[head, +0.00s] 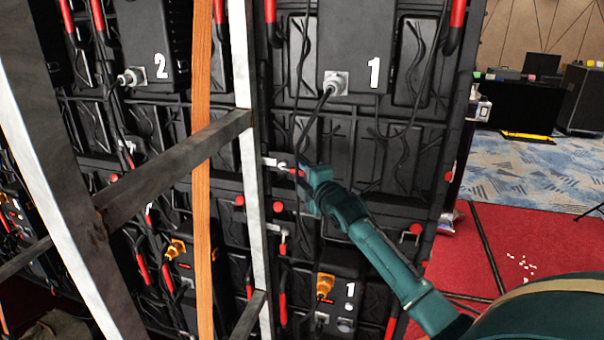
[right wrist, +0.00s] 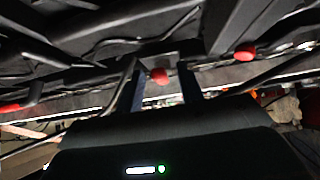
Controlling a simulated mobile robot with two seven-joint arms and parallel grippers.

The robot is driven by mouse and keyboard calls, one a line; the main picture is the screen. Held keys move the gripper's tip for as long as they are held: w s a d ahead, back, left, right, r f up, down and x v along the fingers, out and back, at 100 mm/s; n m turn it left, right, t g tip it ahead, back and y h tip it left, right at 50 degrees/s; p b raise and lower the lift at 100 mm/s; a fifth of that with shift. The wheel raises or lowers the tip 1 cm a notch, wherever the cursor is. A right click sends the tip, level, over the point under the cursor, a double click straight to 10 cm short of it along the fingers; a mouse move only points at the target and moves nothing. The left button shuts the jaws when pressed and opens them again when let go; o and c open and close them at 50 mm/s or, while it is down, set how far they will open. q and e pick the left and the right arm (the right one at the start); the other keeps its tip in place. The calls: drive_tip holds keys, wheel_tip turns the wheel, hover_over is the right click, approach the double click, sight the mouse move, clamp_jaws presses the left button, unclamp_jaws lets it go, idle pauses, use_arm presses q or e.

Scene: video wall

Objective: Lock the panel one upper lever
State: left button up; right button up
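Panel one is the dark panel marked with a white "1" (head: 374,72). A small metal lever (head: 271,162) sits at its left edge, at mid-height, beside a white upright; its end is partly hidden by my gripper. My right gripper (head: 306,181) is at this lever, with the teal arm reaching in from the lower right. In the right wrist view, the right gripper (right wrist: 162,85) has its two fingers apart, with a red knob (right wrist: 158,76) between them and visible gaps on both sides. Whether the knob belongs to this lever is hard to tell. My left gripper is not in view.
A second red knob (right wrist: 245,52) lies right of the fingers in the wrist view. Another lever (head: 283,243) sits lower on the panel edge. An orange strap (head: 202,150) and a dark diagonal brace (head: 165,172) stand left. A black cable (head: 312,120) hangs above the gripper.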

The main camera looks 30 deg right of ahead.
drive_tip(key=shift+c, duration=0.6)
clamp_jaws()
drive_tip(key=shift+f, duration=0.1)
